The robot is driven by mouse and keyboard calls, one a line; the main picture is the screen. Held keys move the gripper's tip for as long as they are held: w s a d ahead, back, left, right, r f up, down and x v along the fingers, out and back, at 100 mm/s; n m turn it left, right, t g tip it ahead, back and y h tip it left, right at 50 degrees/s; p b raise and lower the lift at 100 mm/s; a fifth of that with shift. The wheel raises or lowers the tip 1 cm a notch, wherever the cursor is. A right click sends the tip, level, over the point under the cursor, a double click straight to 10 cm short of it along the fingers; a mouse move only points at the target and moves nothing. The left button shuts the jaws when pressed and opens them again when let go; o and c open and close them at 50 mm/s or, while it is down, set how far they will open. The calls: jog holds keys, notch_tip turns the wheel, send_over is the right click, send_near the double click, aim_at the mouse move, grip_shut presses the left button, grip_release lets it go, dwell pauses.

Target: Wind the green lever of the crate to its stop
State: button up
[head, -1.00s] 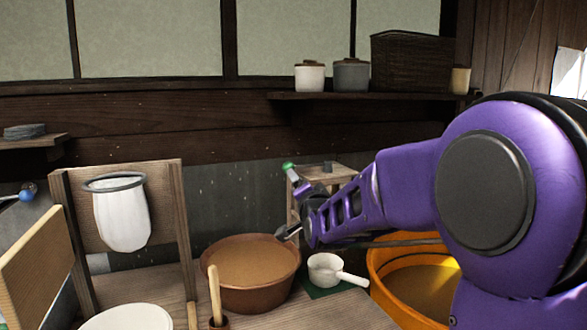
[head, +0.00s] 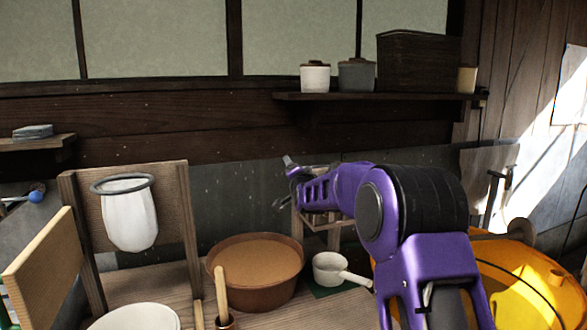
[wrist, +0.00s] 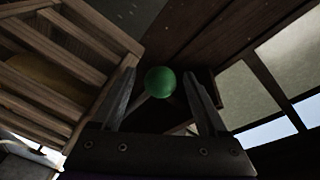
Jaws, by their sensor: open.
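The lever's green ball (wrist: 160,82) shows in the wrist view between the fingertips of my gripper (wrist: 159,76). The fingers are open, with one on each side of the ball. I cannot tell whether either touches it. The wooden slatted crate (wrist: 62,88) fills the left of the wrist view. In the head view, part of the crate (head: 334,240) shows behind my purple arm. My gripper (head: 283,181) is at its upper left there, and the green ball is hidden.
A brown tub (head: 254,290) and a white ladle (head: 328,268) stand below my arm. An orange tub (head: 545,280) is at the right. A white cloth bag (head: 130,222) hangs at the left. A shelf with jars (head: 356,75) runs along the wall above.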

jog(key=shift+w, duration=0.4)
grip_shut()
dwell(1.3)
